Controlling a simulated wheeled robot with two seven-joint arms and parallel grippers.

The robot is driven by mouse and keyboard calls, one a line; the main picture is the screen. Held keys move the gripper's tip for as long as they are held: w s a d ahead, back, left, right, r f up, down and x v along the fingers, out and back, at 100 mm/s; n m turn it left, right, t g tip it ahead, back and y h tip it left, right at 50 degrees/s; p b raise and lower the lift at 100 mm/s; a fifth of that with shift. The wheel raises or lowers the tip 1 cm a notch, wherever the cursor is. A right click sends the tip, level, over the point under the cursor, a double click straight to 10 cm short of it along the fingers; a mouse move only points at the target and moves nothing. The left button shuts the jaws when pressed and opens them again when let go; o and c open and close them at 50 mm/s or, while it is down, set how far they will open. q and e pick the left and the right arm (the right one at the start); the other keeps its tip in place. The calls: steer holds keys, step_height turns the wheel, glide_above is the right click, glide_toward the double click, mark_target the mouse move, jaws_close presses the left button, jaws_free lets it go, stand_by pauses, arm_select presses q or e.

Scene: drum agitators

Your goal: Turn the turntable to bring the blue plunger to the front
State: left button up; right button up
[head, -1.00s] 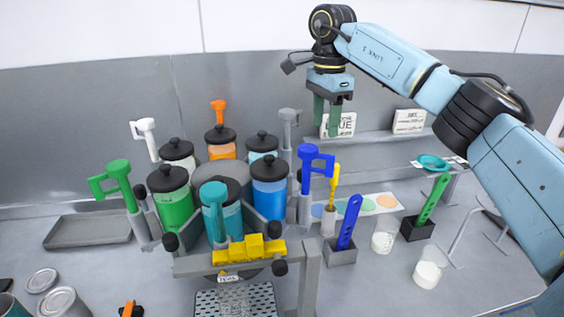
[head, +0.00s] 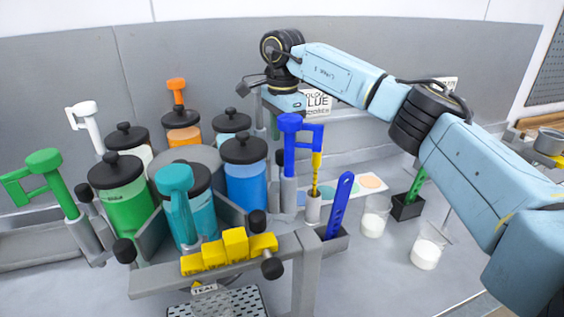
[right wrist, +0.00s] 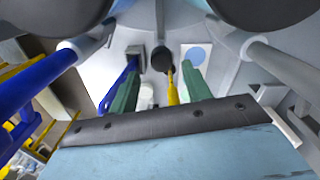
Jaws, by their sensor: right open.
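The blue plunger (head: 302,127) stands upright at the right side of the turntable (head: 190,156), beside the jar of blue liquid (head: 246,184). The teal plunger (head: 176,190) is at the front, in front of the teal jar (head: 203,212). The green plunger (head: 48,178) is at the left, the white plunger (head: 84,118) and the orange plunger (head: 177,91) at the back. My right gripper (head: 275,124) is open, fingers down, behind the blue plunger and partly hidden by it. In the right wrist view the gripper (right wrist: 160,88) has nothing gripped between its fingers. My left gripper is out of view.
A yellow block row (head: 229,252) sits on the front frame. Right of the turntable are a yellow-handled tool (head: 316,172), a blue-handled tool (head: 339,205) in a holder, and beakers (head: 375,218) with white contents. Bare table lies at the far right front.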

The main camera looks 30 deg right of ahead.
mark_target(282, 161)
step_height(282, 161, down, 8)
steer(key=shift+w+r, duration=0.1)
steer(key=shift+r, duration=0.15)
jaws_close()
stand_by(0.3)
